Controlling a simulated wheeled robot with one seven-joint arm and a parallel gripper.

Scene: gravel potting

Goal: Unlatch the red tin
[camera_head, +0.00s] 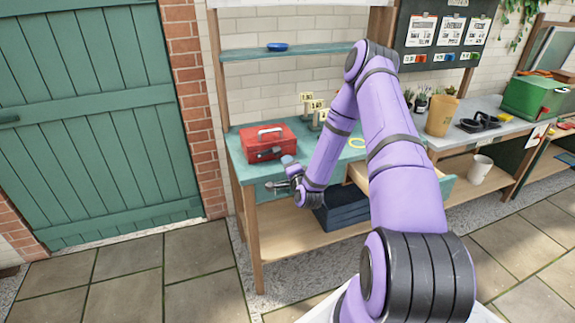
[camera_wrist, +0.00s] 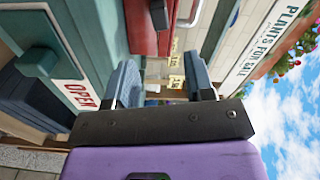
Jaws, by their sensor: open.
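The red tin (camera_head: 268,143) is a box with a pale carrying handle, standing upright on the left end of the teal bench. In the wrist view, the tin (camera_wrist: 141,28) is partly seen at the top, with a dark latch (camera_wrist: 158,14) on its face. Whether the latch is fastened cannot be told. My gripper (camera_head: 281,176) is in front of the bench, below and slightly right of the tin. In the wrist view, its two grey-blue fingers (camera_wrist: 161,72) are apart with nothing between them, and the tin lies beyond them.
A blue object (camera_head: 277,47) lies on the shelf above. Paving left of the bench is clear.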

